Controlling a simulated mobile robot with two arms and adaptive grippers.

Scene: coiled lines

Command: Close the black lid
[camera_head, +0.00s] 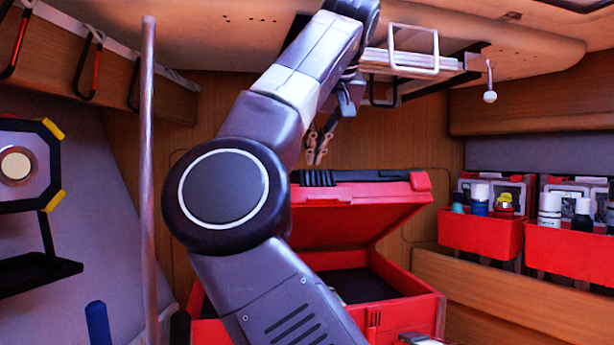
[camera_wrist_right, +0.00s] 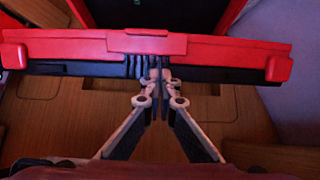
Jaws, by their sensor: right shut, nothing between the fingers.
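The lid (camera_head: 352,203) belongs to a red case (camera_head: 400,318) and stands part-way open, tilted above it. The lid has red edges and a black top strip (camera_head: 375,176); its red edge also spans the right wrist view (camera_wrist_right: 65,50). My right gripper (camera_head: 318,158) points down just above the lid's black top in the head view. It is shut and empty. In the right wrist view its fingertips (camera_wrist_right: 160,76) overlap the lid's black part; I cannot tell whether they touch. My right arm hides the left part of the case. My left gripper is not in view.
Red bins (camera_head: 481,236) with small bottles stand on a wooden ledge at right. A white rack (camera_head: 413,62) hangs above the lid. A grey pole (camera_head: 148,180) stands at left, near hanging carabiners (camera_head: 85,65). A wooden wall lies behind the case.

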